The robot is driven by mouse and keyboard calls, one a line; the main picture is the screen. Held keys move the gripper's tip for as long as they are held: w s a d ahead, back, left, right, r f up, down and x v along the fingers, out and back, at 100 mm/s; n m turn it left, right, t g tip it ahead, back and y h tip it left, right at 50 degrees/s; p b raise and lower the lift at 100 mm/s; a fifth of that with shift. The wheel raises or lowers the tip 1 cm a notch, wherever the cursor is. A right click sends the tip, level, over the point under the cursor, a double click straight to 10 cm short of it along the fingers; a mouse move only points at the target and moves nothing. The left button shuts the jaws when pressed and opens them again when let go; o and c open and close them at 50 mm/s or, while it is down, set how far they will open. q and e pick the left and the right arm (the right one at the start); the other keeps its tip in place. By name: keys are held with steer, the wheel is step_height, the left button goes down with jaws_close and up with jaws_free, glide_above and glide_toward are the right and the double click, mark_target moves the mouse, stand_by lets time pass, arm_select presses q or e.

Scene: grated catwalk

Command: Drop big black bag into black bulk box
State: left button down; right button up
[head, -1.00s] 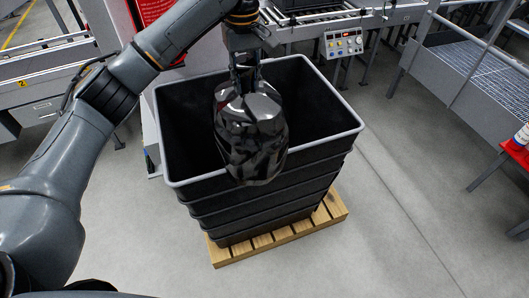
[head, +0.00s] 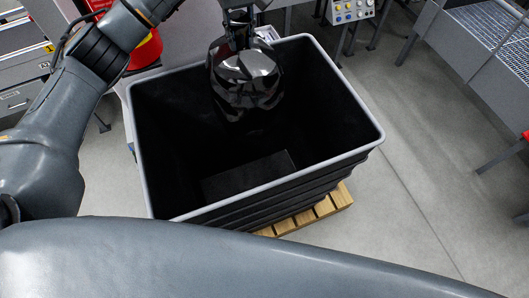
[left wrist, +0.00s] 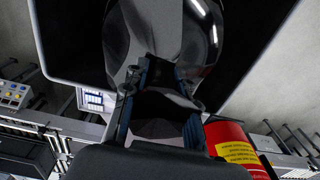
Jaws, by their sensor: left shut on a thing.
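The big black bag (head: 246,80) is glossy and faceted. It hangs from my left gripper (head: 238,30), whose fingers are shut on its top. The bag is over the opening of the black bulk box (head: 378,137), towards the far side. The box has a grey rim and its inside looks empty, with a dark rectangular floor. In the left wrist view the bag (left wrist: 165,35) fills the upper middle, between and beyond my left gripper's fingers (left wrist: 160,105). The box rim (left wrist: 62,80) shows behind it. My right gripper is not in view.
The box stands on a wooden pallet (head: 316,212). A red cylinder (head: 146,50) with a yellow label, also in the left wrist view (left wrist: 236,145), is beyond the box's far left corner. A control panel (head: 350,11) is at the back.

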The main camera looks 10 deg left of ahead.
mark_target(242, 50)
arm_select(q)
steer(key=shift+w+a+f, duration=0.1)
steer(key=shift+w+f, duration=0.15)
steer(key=shift+f, duration=1.05)
steer(key=shift+s+f, duration=0.15)
steer(key=shift+f, duration=0.8)
step_height(242, 50, down, 4)
steer(key=b, duration=0.4)
steer(key=shift+f, duration=0.15)
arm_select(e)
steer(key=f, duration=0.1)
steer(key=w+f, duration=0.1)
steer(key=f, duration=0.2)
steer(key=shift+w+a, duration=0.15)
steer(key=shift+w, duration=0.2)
